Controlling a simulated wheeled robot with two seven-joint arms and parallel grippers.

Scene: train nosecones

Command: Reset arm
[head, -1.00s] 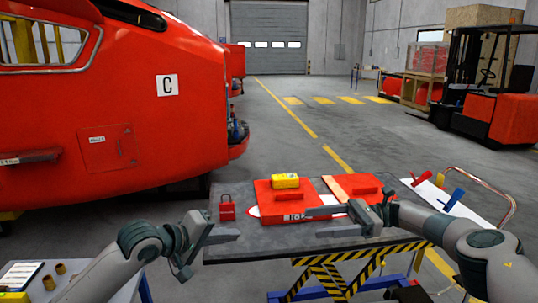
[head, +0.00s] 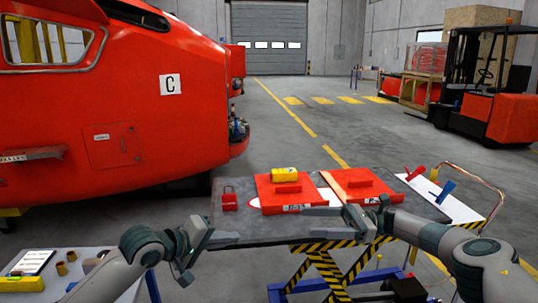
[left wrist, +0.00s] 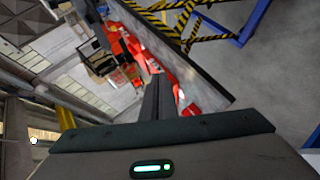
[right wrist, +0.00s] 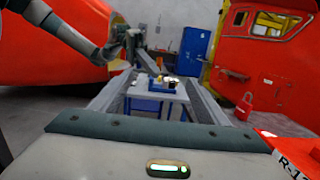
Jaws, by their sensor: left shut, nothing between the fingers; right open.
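My left gripper (head: 232,238) is shut and empty at the left front corner of the grey lift table (head: 262,232). Its closed fingers (left wrist: 155,97) also show in the left wrist view. My right gripper (head: 300,229) is open, with its fingers pointing left over the front of the table. In the right wrist view its two fingers (right wrist: 160,85) stand wide apart with nothing held between them.
Two red panels (head: 291,197) (head: 358,184) lie on the lift table, with a yellow box (head: 284,175) on the left one. A red padlock (head: 229,199) stands to their left. A side table (head: 90,257) is at lower left. The red train nose (head: 130,110) is behind.

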